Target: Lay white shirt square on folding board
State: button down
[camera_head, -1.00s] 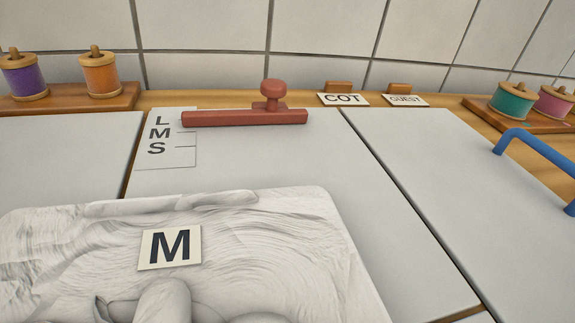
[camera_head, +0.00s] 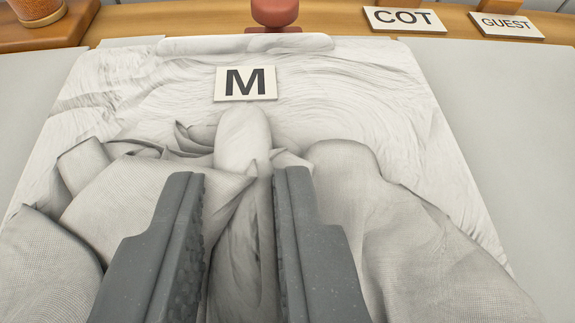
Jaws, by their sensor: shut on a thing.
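The white shirt (camera_head: 340,95) fills the middle of the view, with a small white label marked M (camera_head: 246,83) near its far edge. The folding board shows as grey panels at the left (camera_head: 25,110) and right (camera_head: 500,120) of the shirt. My gripper (camera_head: 241,178) is shut on a raised fold of the shirt in the middle, with loose folds on both sides. The shirt's far edge looks roughly level with the board's back edge. I cannot tell whether the shirt rests on the board. It hides the board's middle and size marks.
The red knob (camera_head: 275,12) stands behind the shirt's far edge; its bar is hidden. The COT card (camera_head: 405,19) and GUEST card (camera_head: 507,26) stand on the wooden ledge at the back right. An orange spool (camera_head: 37,8) on a wooden stand is at the back left.

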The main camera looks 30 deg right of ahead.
jog(key=shift+s+a+f, duration=0.1)
jog(key=shift+a+f, duration=0.05)
jog(key=shift+f, duration=0.6)
jog(key=shift+r, duration=0.1)
jog(key=c, duration=1.3)
grip_release()
jog(key=p+v, duration=0.2)
jog(key=v, duration=0.9)
jog(key=shift+r, duration=0.1)
jog(key=shift+s+a+r, duration=0.15)
jog(key=shift+s, duration=0.3)
